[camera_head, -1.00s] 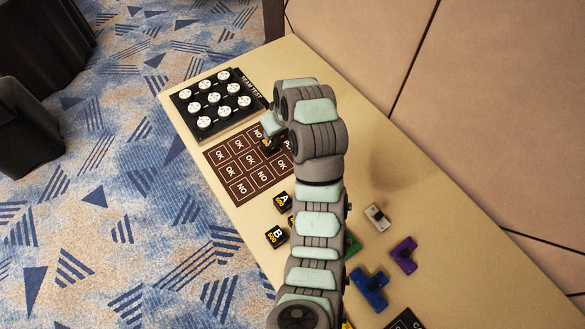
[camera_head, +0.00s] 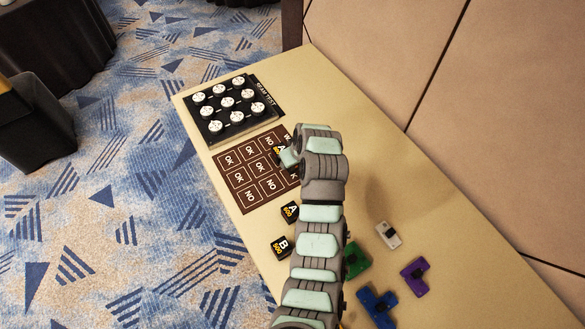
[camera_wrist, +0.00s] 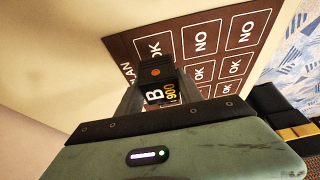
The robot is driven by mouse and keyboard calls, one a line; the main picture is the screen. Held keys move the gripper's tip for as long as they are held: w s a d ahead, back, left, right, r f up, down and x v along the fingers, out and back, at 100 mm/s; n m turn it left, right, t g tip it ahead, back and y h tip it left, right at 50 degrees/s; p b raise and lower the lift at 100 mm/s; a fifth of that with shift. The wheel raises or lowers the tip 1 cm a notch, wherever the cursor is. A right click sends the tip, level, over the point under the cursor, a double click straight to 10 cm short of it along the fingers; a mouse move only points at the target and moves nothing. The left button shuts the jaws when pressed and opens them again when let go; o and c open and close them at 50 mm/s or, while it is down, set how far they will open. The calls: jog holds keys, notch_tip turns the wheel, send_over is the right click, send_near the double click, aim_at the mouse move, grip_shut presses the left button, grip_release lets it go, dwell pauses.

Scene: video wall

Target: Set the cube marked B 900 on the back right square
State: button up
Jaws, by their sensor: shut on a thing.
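The black cube marked B 900 in white and yellow (camera_wrist: 160,92) is between the fingers of my gripper (camera_wrist: 158,84) in the wrist view. In the head view my gripper (camera_head: 284,155) is at the right part of the brown mat, and the cube there is mostly hidden by my arm. The mat (camera_head: 222,170) has white-outlined squares reading OK and NO. I cannot tell whether the cube touches the mat.
Black cubes marked A (camera_head: 290,211) and B (camera_head: 281,247) stand in front of the mat. A black board with several white round pieces (camera_head: 230,105) lies behind it. A grey piece (camera_head: 388,235), a purple piece (camera_head: 415,276) and a blue piece (camera_head: 378,307) lie to the right.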

aim_at(293, 168)
jog(key=shift+f, duration=2.15)
jog(key=shift+f+b, duration=0.15)
jog(key=shift+b, duration=0.15)
jog(key=o, duration=1.4)
